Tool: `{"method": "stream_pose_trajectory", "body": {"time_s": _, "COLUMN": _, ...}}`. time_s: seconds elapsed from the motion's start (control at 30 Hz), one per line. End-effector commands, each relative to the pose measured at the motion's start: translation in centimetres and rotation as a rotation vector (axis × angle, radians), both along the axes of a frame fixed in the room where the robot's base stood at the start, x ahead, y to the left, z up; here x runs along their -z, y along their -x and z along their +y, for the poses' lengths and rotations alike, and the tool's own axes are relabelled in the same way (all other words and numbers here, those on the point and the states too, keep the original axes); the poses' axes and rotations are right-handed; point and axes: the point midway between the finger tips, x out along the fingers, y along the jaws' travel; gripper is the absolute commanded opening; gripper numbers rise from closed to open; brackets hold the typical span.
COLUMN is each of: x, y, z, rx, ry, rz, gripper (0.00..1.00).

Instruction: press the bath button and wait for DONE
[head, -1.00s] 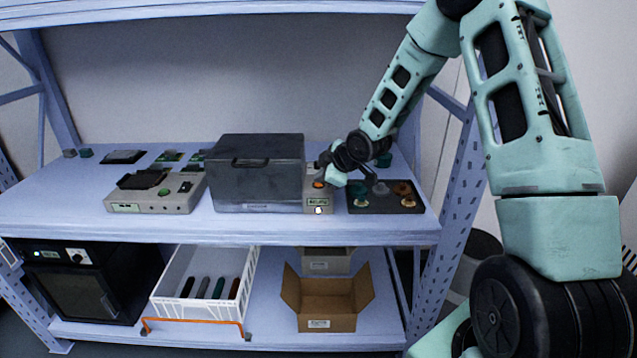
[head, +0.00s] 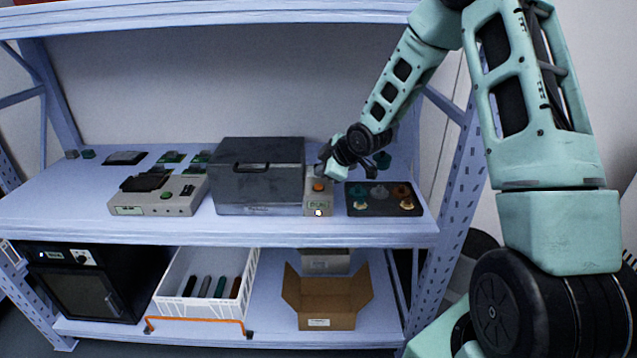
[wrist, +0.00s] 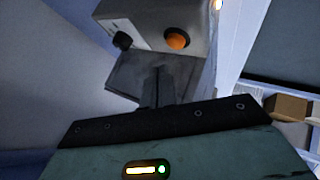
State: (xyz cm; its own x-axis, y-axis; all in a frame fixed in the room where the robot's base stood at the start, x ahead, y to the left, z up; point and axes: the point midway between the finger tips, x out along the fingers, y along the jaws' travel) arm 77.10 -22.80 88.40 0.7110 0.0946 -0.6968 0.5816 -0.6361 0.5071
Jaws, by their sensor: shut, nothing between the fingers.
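The bath is a dark grey lidded box (head: 258,178) on the shelf, with its lid closed. A light grey control box (head: 318,195) stands against its right side and carries an orange round bath button (head: 318,186). Below the button is a small display (head: 317,204) with green lettering, which looks like RUN but is too small to be sure. My gripper (head: 327,166) is shut and empty, just above and behind the button and apart from it. In the wrist view the orange button (wrist: 177,39) shows uncovered beyond the shut fingers (wrist: 158,70).
A dark tray (head: 380,209) with several coloured knob-like pieces lies right of the control box. A beige device (head: 158,205) stands at the left. The upper shelf hangs above. Below are an open carton (head: 327,322), a white basket (head: 205,304) and a black oven-like box (head: 85,285).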

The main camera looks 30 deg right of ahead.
Motion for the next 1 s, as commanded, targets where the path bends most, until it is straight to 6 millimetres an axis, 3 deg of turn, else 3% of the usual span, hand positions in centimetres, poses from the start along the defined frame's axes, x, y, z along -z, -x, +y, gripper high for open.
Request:
{"method": "stream_pose_trajectory", "body": {"time_s": 0.03, "x": -1.1, "y": 0.0, "z": 0.0, "rx": 0.0, "ry": 0.0, "rz": 0.0, "gripper": 0.0}}
{"method": "stream_pose_trajectory", "body": {"time_s": 0.33, "x": -3.7, "y": 0.0, "z": 0.0, "rx": 0.001, "ry": 0.0, "rz": -0.001, "gripper": 0.0}}
{"method": "stream_pose_trajectory", "body": {"time_s": 1.0, "x": -3.7, "y": 0.0, "z": 0.0, "rx": 0.0, "ry": 0.0, "rz": 0.0, "gripper": 0.0}}
